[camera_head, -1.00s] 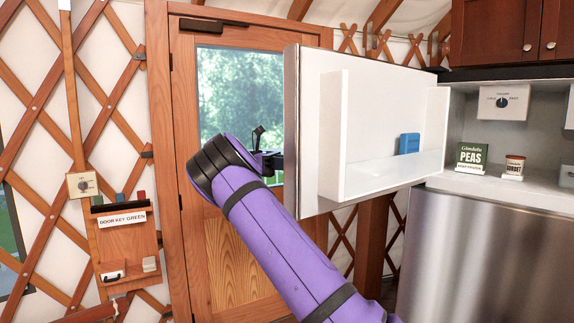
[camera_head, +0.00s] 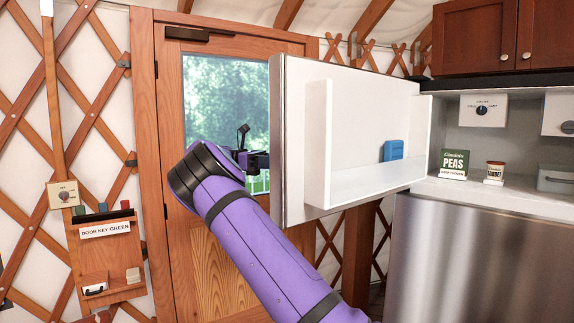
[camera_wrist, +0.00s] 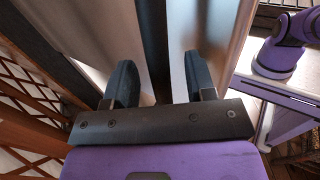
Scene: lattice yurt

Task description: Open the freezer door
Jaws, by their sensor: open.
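The freezer door (camera_head: 355,108) stands wide open, swung out to the left of the freezer compartment (camera_head: 445,120). Its white inner face with a shelf faces the head camera. My gripper (camera_head: 258,160) is at the door's free left edge, partly hidden behind it in the head view. In the wrist view my gripper (camera_wrist: 160,82) has its two dark fingers spread apart. A dark bar (camera_wrist: 155,45), which looks like the door's handle, runs between them; I cannot tell whether either finger touches it.
A blue block (camera_head: 393,150) sits on the door shelf. A peas box (camera_head: 455,164) and a sorbet tub (camera_head: 494,172) stand in the freezer. A wooden door (camera_head: 225,275) with a window is behind my arm. A wall rack (camera_head: 110,255) hangs at left.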

